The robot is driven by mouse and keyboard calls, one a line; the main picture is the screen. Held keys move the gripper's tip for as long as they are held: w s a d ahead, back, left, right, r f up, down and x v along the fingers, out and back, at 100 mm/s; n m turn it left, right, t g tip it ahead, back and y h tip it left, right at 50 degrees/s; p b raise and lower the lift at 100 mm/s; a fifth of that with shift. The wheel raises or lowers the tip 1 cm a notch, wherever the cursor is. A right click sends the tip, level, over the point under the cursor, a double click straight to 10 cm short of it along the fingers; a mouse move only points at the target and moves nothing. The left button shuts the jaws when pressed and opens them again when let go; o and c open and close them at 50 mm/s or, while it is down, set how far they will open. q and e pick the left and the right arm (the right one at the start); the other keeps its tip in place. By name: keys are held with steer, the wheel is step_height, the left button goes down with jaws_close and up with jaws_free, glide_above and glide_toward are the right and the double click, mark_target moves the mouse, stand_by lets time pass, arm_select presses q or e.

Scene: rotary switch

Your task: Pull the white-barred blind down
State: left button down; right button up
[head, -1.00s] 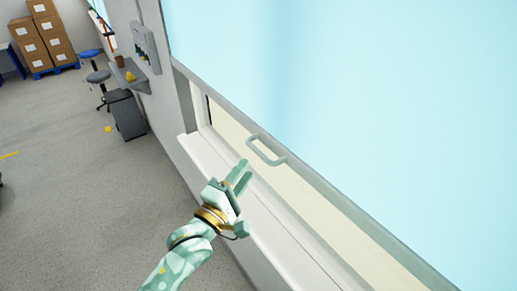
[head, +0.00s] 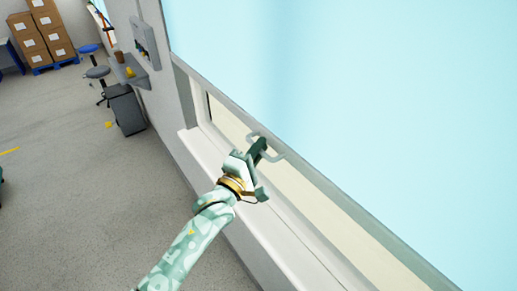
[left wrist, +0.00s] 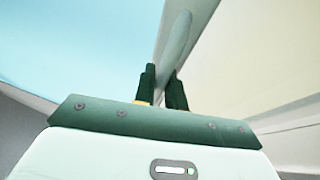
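The blind (head: 370,110) is a large light-blue sheet with a pale bottom bar (head: 330,190), hanging over the window at the right of the head view. A whitish U-shaped handle (head: 277,155) sticks out from the bar near its left end. My left gripper (head: 259,147) is at this handle. In the left wrist view its two dark green fingers (left wrist: 164,85) stand close together with the handle's bar (left wrist: 174,42) running between them, and they look shut on it. The fingers hide part of the handle. My right gripper is not in view.
A white window sill (head: 225,170) runs below the blind, under my left arm. The window strip beneath the bar is uncovered. Farther back are a wall shelf (head: 133,72), a dark cabinet (head: 126,110), stools (head: 97,72) and stacked boxes (head: 40,38).

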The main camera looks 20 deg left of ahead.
arm_select(q)
steer(key=shift+f, duration=0.35)
step_height(320, 180, down, 29)
steer(key=b, duration=1.8)
steer(key=shift+b, duration=0.4)
steer(key=shift+s, duration=0.1)
steer(key=c, duration=1.5)
jaws_free()
steer(key=shift+f, duration=0.1)
steer(key=shift+o, duration=0.2)
steer(key=v, duration=1.6)
